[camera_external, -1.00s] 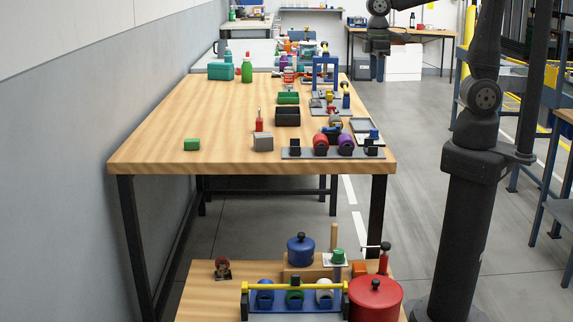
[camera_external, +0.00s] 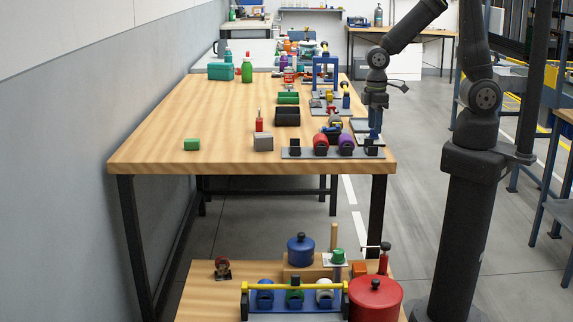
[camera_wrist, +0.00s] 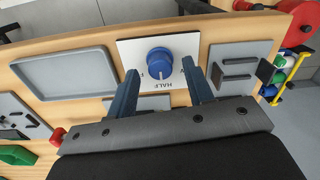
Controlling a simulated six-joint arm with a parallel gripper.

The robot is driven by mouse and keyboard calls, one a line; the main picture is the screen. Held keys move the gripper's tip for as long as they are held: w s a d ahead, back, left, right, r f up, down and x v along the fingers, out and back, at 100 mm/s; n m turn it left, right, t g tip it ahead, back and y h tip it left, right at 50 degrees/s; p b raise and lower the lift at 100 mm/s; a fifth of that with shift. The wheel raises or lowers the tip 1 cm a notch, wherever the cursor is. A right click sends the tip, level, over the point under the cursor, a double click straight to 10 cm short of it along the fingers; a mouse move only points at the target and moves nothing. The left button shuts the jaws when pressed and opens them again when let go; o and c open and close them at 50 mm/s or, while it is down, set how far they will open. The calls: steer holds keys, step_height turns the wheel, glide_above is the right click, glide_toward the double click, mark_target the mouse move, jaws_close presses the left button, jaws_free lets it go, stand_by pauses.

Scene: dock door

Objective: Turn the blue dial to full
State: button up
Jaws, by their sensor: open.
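The blue dial (camera_wrist: 158,62) stands on a white plate (camera_wrist: 183,44) in the wrist view. The word HALF is on the plate, on the side nearer my gripper; other letters beside the dial are partly covered by the fingers. I cannot clearly read where the dial points. My gripper (camera_wrist: 160,68) is open, with one finger on each side of the dial and gaps between. In the external view my gripper (camera_external: 375,132) is low over the right edge of the wooden table, pointing down, and hides most of the dial there.
A grey tray (camera_wrist: 64,72) lies left of the plate and a grey panel with dark bars (camera_wrist: 240,68) lies right of it. Red and purple rolls (camera_external: 333,143) sit in a rack near the table's front edge. The table's left half is mostly clear.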

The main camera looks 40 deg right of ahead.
steer(key=shift+f, duration=0.55)
steer(key=c, duration=1)
steer(key=shift+m, duration=0.4)
steer(key=m, duration=0.4)
steer(key=shift+m, duration=0.3)
steer(key=m, duration=0.5)
steer(key=shift+m, duration=0.3)
